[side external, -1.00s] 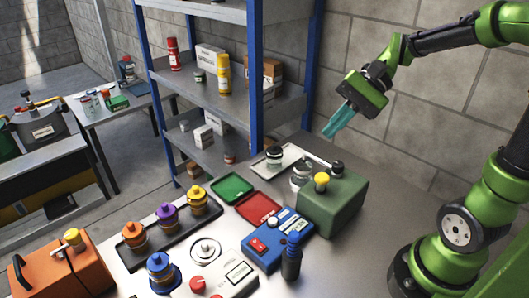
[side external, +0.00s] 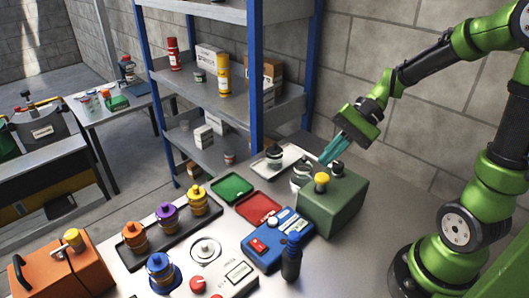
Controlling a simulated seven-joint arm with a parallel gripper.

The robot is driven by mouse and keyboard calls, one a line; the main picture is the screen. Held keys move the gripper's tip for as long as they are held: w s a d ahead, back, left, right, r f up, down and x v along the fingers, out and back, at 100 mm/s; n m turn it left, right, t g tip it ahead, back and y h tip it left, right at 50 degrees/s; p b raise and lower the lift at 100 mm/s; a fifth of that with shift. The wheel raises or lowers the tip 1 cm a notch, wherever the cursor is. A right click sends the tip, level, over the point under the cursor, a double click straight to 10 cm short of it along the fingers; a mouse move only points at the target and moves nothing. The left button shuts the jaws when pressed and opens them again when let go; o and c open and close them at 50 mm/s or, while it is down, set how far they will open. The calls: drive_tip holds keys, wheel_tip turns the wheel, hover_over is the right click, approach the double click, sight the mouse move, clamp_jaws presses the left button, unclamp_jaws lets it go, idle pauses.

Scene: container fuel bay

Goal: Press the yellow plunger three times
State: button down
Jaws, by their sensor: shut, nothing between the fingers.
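A yellow plunger (side external: 321,181) stands up from the top of a green box (side external: 340,207) on the metal table. A black knob (side external: 337,168) sits behind it on the same box. My gripper (side external: 325,161) has teal fingers, shut and empty, pointing down and left. In the picture the fingertips are just above the yellow plunger, with a small gap between them. I cannot tell from this one view whether they are directly over it.
A blue device (side external: 277,243) and a dark bottle (side external: 291,260) stand left of the green box. Red (side external: 258,208) and green (side external: 232,188) trays lie behind. An orange case (side external: 62,268) with another yellow knob (side external: 73,238) is far left. A shelf rack (side external: 256,70) stands behind.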

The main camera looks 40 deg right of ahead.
sight(322, 177)
drive_tip(key=shift+f, duration=0.8)
drive_tip(key=shift+f, duration=0.15)
idle(1.4)
drive_tip(key=shift+f, duration=0.3)
drive_tip(key=shift+f, duration=1.35)
idle(1.2)
drive_tip(key=shift+r, duration=1.8)
drive_tip(key=shift+r, duration=2.5)
